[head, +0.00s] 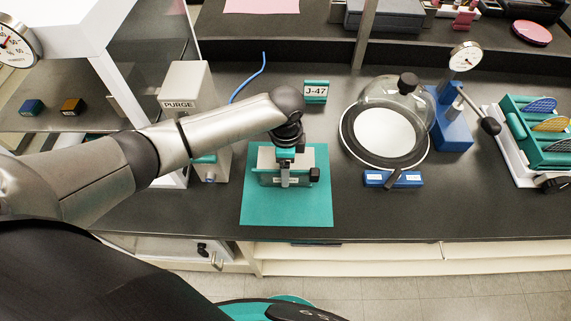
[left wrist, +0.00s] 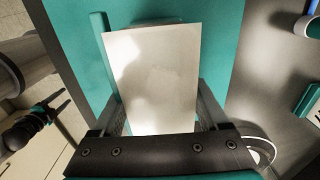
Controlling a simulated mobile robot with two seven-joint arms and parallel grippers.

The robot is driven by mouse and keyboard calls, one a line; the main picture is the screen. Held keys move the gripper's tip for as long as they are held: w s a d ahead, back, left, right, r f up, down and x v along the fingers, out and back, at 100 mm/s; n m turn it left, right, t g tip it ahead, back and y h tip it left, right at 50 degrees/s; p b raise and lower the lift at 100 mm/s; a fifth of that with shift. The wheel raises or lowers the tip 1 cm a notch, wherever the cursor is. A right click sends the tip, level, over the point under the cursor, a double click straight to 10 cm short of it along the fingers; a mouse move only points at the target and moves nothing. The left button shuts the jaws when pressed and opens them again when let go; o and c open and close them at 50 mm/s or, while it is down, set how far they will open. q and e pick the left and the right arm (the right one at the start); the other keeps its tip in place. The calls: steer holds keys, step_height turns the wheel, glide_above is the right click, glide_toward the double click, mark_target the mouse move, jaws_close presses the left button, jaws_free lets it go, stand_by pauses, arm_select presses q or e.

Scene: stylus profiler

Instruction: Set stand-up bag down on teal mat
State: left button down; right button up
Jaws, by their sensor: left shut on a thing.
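In the left wrist view the pale bag face (left wrist: 155,72) fills the space between the fingers, with the mat (left wrist: 80,45) behind. My right gripper (left wrist: 58,106) shows at the left wrist view's edge, beside the bench, empty with its fingers apart.
A PURGE box (head: 186,88) stands left of the mat. A J-47 sign (head: 316,92) stands behind the mat. A glass dome on a round base (head: 424,150), a blue block (head: 378,180) and a blue gauge stand (head: 452,125) are to the right. The bench edge runs in front.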

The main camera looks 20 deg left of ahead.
arm_select(q)
jaws_free()
steer(key=shift+f, duration=0.1)
step_height(320, 180, up, 12)
steer(key=p, duration=0.1)
stand_by(0.5)
